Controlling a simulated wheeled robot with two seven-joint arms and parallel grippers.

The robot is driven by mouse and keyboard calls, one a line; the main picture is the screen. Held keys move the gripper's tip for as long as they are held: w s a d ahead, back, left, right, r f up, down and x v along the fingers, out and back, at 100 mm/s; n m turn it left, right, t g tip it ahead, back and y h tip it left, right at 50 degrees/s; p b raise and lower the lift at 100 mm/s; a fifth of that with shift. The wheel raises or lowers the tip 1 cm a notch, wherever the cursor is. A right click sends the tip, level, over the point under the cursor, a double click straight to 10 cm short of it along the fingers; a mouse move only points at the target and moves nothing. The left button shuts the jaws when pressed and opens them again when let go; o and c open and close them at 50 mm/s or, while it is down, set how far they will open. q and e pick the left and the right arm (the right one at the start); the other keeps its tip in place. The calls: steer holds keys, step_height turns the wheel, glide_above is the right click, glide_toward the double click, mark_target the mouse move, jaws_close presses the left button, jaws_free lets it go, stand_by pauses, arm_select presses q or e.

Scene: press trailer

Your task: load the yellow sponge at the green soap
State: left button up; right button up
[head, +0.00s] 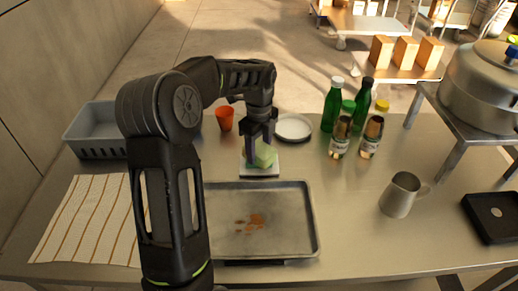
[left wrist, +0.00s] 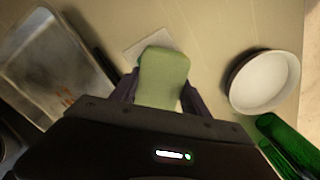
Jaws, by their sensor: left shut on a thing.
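My left gripper (head: 262,137) is shut on a rounded block, the sponge (head: 264,156), which looks pale yellow-green rather than plain yellow. In the left wrist view the sponge (left wrist: 162,78) sits between the two fingers of the left gripper (left wrist: 158,92). It is at a small flat white dish (head: 260,172) behind the metal tray; the dish also shows past the sponge in the left wrist view (left wrist: 138,50). I cannot tell whether the sponge touches the dish. My right gripper is not in view.
A metal tray (head: 285,226) with orange-brown crumbs (head: 250,222) lies in front. A striped cloth (head: 85,222) and grey bin (head: 92,130) are left. An orange cup (head: 225,118), white-topped round dish (head: 294,127), bottles (head: 331,107) and metal pitcher (head: 399,196) stand around.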

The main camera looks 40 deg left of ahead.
mark_target(259, 148)
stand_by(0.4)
arm_select(q)
step_height(259, 148, up, 7)
steer(key=p, duration=0.5)
steer(key=shift+p, duration=0.35)
stand_by(0.6)
